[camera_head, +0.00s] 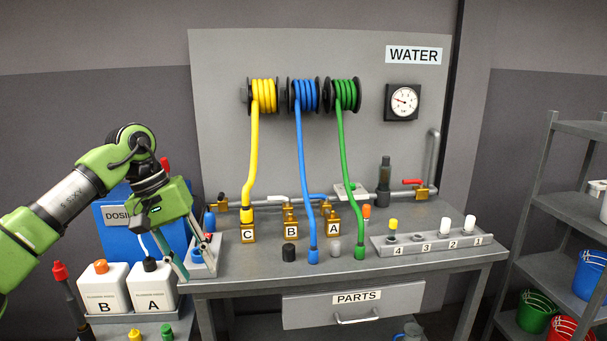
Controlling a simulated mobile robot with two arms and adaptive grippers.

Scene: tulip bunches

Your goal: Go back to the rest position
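My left arm comes in from the left, and my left gripper (197,268) points down at the left end of the grey workbench (250,284). Its two fingers look spread apart, with nothing visible held between them. It is in front of a blue dosing box (117,218), which it partly hides, and beside a small grey holder with a blue-capped item at the bench's left edge. My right gripper is not in view.
Yellow (253,150), blue (301,165) and green (347,160) hoses hang from reels to the bench. White canisters B (104,294) and A (152,293) stand below my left arm. A shelf (570,207) with buckets is at right. A drawer (353,305) labelled PARTS is under the bench.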

